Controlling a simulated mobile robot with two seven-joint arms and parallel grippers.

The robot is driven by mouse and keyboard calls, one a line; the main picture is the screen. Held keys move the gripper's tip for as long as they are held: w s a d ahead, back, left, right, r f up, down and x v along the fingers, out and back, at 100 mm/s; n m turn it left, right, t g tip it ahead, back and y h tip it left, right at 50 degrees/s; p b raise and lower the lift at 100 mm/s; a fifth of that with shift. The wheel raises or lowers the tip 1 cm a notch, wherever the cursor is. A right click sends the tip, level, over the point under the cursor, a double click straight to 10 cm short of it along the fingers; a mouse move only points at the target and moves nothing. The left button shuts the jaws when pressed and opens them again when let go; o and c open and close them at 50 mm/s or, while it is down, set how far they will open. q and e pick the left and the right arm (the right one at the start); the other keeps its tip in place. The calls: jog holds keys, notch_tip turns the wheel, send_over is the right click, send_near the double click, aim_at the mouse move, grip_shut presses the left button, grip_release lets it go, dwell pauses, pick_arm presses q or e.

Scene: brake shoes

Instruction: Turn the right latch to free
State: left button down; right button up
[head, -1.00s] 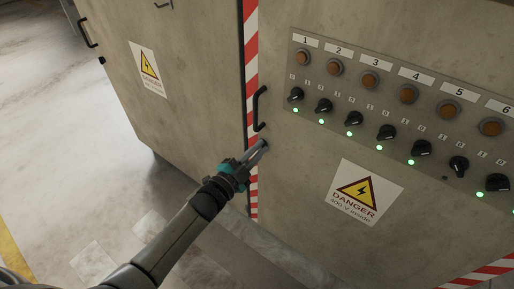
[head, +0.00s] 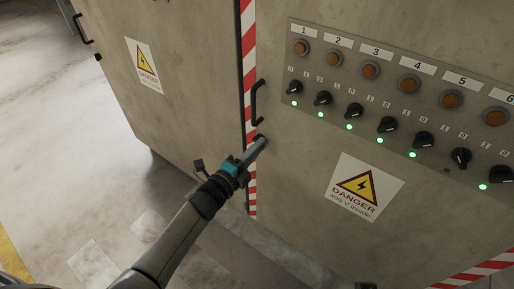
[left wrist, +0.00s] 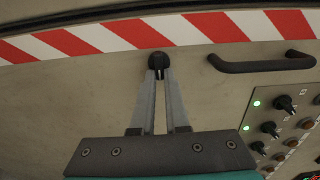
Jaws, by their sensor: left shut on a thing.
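The right latch (left wrist: 158,60) is a small round black knob on the grey cabinet door, close to the red and white striped edge. My left gripper (left wrist: 158,74) is shut on it, with both fingertips at the knob. In the head view my left gripper (head: 257,146) reaches the door just below the black door handle (head: 258,102), and the fingers mostly hide the latch. The handle also shows beside the latch in the left wrist view (left wrist: 262,66). How far the latch is turned cannot be told. My right gripper is not in view.
A control panel (head: 335,88) with orange lamps, black rotary switches and green lights lies to the right of the handle. A danger sign (head: 363,187) is below it. A second cabinet door (head: 190,60) stands to the left. The floor at the left is clear.

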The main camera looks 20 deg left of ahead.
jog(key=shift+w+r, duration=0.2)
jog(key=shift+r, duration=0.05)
pick_arm(q)
jog(key=c, duration=0.9)
grip_release()
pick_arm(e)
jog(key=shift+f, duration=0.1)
pick_arm(q)
jog(key=p+v, duration=0.3)
jog(key=v, duration=1.2)
jog(key=shift+s+p, duration=0.15)
jog(key=shift+p, duration=0.25)
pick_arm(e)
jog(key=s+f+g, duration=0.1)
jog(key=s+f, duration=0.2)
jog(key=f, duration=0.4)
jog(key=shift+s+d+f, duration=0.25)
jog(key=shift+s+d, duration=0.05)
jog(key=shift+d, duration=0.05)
